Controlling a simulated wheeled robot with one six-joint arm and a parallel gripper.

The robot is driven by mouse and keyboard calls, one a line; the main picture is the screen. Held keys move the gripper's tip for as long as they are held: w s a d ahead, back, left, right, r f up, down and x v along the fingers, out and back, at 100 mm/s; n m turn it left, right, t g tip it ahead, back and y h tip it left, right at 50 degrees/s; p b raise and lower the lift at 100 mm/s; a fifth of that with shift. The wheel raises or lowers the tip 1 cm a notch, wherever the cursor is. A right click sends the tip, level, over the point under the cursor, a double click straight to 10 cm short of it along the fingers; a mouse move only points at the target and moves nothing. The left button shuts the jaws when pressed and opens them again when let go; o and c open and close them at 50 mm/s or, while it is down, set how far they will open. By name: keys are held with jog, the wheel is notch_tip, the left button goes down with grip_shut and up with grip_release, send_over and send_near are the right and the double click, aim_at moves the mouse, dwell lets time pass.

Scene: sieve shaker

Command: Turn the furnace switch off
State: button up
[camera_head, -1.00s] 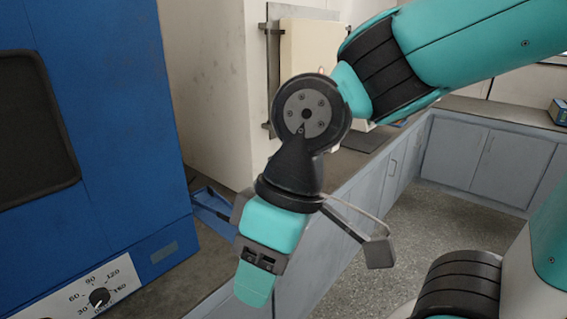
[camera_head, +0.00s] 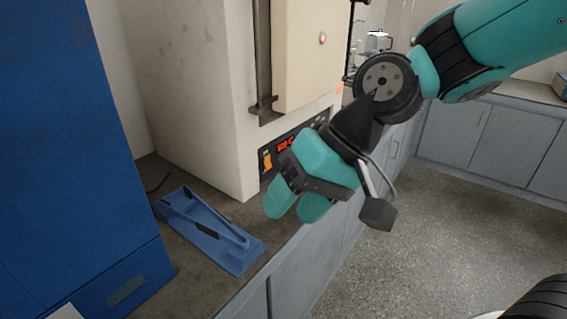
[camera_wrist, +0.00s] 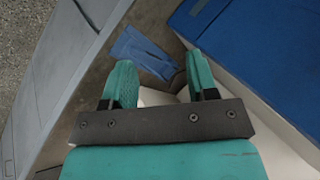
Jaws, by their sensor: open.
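The furnace (camera_head: 205,110) is a tall off-white box on the counter in the head view, with a cream door (camera_head: 305,60). Its dark control panel below the door has a red lit display (camera_head: 286,144) and an orange furnace switch (camera_head: 267,160) at the left end. The switch position is too small to tell. My gripper (camera_head: 297,208) is open and empty, in front of and below the panel, its teal fingers pointing down. Part of the panel's right side is hidden behind it. In the wrist view my gripper (camera_wrist: 160,68) shows two parted fingers; the switch does not show there.
A blue tray-like piece (camera_head: 200,232) lies on the counter (camera_head: 200,285) left of my gripper. A large blue machine (camera_head: 60,150) stands at the left. Grey cabinets (camera_head: 480,135) line the back right, with open floor (camera_head: 430,230) before them.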

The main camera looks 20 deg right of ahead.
jog(key=w+f+m+t+y+b, duration=0.35)
jog(key=w+f+m, duration=0.45)
jog(key=w, duration=0.4)
jog(key=w+d+f+m+t+b, duration=0.45)
jog(key=w+d+m, duration=0.4)
jog(key=m, duration=0.25)
jog(key=w+d+f+m+t+b, duration=0.3)
jog(key=w+d+f+m+t, duration=0.3)
jog(key=d+m, duration=0.4)
jog(key=m+p, duration=0.1)
jog(key=p, duration=1)
send_near(268, 156)
jog(key=x, duration=0.8)
jog(key=shift+w+a, duration=0.1)
jog(key=shift+a, duration=0.05)
jog(key=shift+c, duration=0.2)
